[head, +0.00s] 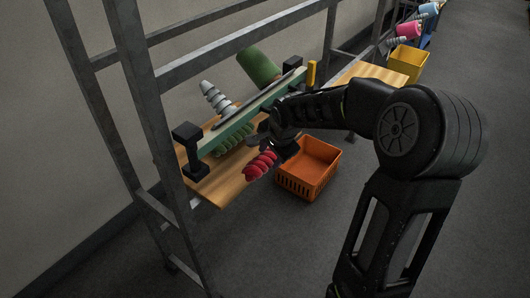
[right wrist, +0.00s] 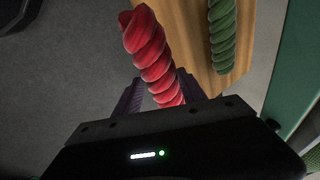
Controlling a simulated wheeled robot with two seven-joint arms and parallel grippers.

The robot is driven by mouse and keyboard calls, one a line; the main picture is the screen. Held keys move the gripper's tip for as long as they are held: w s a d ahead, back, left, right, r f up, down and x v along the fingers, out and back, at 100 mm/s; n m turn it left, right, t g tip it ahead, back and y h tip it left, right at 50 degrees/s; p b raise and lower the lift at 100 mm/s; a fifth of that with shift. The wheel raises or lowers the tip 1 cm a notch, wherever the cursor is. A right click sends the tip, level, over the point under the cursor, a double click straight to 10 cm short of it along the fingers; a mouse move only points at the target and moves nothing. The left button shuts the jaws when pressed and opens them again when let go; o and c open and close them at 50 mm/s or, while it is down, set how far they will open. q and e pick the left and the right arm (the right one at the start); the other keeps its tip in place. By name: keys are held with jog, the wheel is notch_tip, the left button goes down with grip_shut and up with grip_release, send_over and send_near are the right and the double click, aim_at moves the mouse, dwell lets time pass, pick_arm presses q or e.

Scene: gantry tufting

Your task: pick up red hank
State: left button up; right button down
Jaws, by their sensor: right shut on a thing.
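The red hank (head: 262,164) is a twisted red bundle at the front edge of the wooden shelf in the head view. It also shows in the right wrist view (right wrist: 153,55), rising from between the fingers. My right gripper (head: 276,150) is shut on the red hank near one end. In the right wrist view my right gripper (right wrist: 165,95) covers the hank's lower end. The hank overlaps the shelf edge in view; I cannot tell whether it touches the board. My left gripper is not in view.
A grey cone (head: 215,98) and green spool (head: 258,66) stand behind. An orange crate (head: 310,168) sits below right. Metal posts (head: 150,100) frame the left.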

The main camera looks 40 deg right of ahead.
jog(key=s+a+r, duration=0.2)
jog(key=s+r, duration=0.2)
jog(key=s, duration=0.3)
jog(key=shift+s+b, duration=0.15)
jog(key=shift+b, duration=0.15)
jog(key=shift+f, duration=0.1)
